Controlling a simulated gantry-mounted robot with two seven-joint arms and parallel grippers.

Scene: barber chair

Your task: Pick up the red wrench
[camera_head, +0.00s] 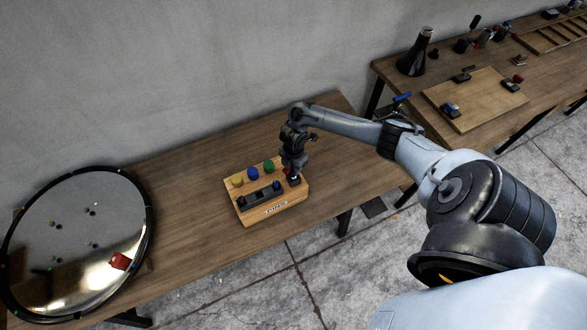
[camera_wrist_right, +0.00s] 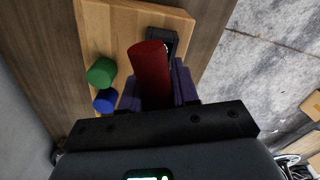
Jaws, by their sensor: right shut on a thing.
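My right gripper (camera_head: 292,180) points down at the right end of a wooden block (camera_head: 286,209) on the long table. In the right wrist view, its purple fingers (camera_wrist_right: 160,92) are shut on an upright red handle (camera_wrist_right: 150,62), which I take to be the red wrench. The handle's lower part is hidden, so I cannot tell whether it still touches the block. Yellow (camera_head: 237,181), blue (camera_head: 253,173) and green (camera_head: 269,166) handles stand in a row to the left. My left gripper is not in view.
A dark strip (camera_head: 258,197) lies along the block's front. A round black-rimmed mirror (camera_head: 70,235) is at the left, with a red piece (camera_head: 119,261) showing on it. A second table (camera_head: 400,90) with tools stands at the right. Bare tabletop (camera_head: 190,210) separates mirror and block.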

